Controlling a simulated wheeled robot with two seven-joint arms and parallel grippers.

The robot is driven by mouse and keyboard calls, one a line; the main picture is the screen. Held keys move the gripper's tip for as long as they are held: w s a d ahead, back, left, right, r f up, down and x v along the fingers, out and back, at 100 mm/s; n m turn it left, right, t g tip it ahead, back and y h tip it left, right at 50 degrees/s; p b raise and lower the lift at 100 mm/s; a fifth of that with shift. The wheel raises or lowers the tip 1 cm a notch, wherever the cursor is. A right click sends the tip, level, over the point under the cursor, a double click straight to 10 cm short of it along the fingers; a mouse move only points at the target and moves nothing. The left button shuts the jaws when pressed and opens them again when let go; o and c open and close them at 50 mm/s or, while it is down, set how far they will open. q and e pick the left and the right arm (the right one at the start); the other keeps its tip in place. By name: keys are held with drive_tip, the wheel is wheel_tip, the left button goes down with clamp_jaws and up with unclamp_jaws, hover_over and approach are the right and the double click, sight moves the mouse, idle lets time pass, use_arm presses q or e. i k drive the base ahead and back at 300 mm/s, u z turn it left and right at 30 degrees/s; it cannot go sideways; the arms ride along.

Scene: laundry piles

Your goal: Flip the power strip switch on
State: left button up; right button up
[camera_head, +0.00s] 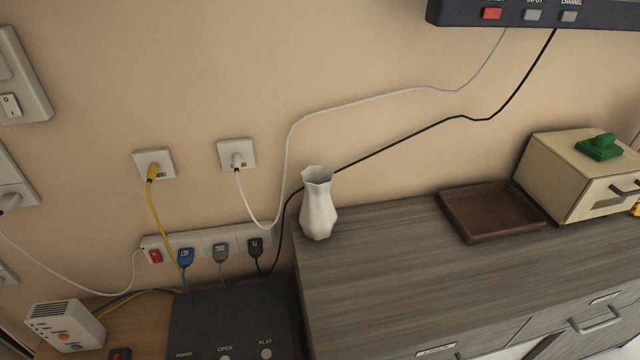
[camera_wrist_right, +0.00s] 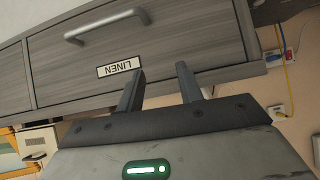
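The white power strip (camera_head: 222,236) runs along the base of the wall in the head view, behind a dark box. Its red switch (camera_head: 155,256) is at the strip's left end; I cannot tell its on or off position. Blue, grey and black plugs labelled NET, DISC and TV sit in the strip. A small white strip-like shape (camera_wrist_right: 273,57) shows near the right edge of the right wrist view. My right gripper (camera_wrist_right: 159,72) is open and empty, in front of a grey drawer labelled LINEN, apart from the strip. My left gripper is in neither view.
A dark box (camera_head: 235,318) with OPEN and PLAY buttons stands in front of the strip. A grey dresser (camera_head: 400,275) to the right bears a white vase (camera_head: 319,205) and a brown tray (camera_head: 493,212). A white device (camera_head: 65,325) stands lower left. Cords cross the wall.

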sight(155, 255)
drive_tip(key=k, duration=0.5)
drive_tip(key=z, duration=2.4)
drive_tip(key=k, duration=2.1)
drive_tip(key=u, duration=1.65)
drive_tip(key=i, duration=0.65)
